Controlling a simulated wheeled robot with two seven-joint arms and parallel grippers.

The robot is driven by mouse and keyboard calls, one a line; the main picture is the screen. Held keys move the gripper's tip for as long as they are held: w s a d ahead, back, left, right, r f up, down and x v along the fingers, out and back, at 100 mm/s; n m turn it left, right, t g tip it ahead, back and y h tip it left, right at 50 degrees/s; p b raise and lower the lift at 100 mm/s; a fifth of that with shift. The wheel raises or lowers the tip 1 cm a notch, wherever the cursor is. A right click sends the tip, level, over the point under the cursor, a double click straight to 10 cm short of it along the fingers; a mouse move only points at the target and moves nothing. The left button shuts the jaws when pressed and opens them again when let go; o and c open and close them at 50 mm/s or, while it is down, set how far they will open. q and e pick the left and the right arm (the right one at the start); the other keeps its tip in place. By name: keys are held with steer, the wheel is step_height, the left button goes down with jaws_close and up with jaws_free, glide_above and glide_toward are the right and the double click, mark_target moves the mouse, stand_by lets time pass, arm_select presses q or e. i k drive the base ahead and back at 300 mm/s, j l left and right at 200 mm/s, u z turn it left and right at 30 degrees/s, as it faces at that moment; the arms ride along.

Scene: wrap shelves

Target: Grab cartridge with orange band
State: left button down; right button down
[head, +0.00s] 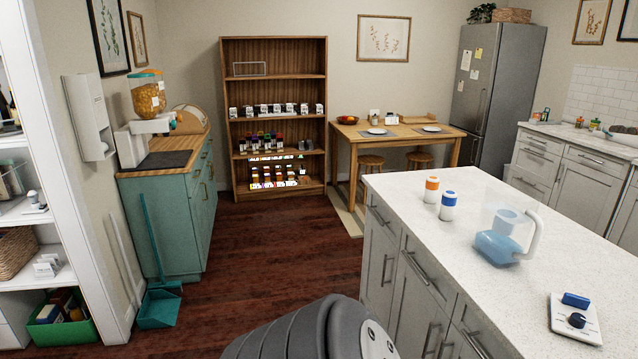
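A white cartridge with an orange band (432,190) stands upright on the pale speckled counter (400,188), near its far left corner. A second white cartridge with a blue band (448,206) stands just in front and to the right, close beside it. A clear jug with a blue inside and a handle (505,240) stands further right on the same counter. Neither of my grippers shows in the head view. A dark grey ribbed part, apparently mine, shows at the bottom middle.
A white device with a dark knob (576,322) lies at the counter's near right. Grey cabinets (408,280) with handles form the counter's front. The wooden floor (270,240) to the left is open. A teal dustpan (158,308) rests by the left wall.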

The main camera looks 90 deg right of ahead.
mark_target(432, 182)
steer(key=z, duration=3.8)
steer(key=i+j+z, duration=0.15)
steer(key=j+z, duration=0.25)
steer(key=i+j+z, duration=0.1)
steer(key=z, duration=0.35)
steer(key=j+z, duration=0.8)
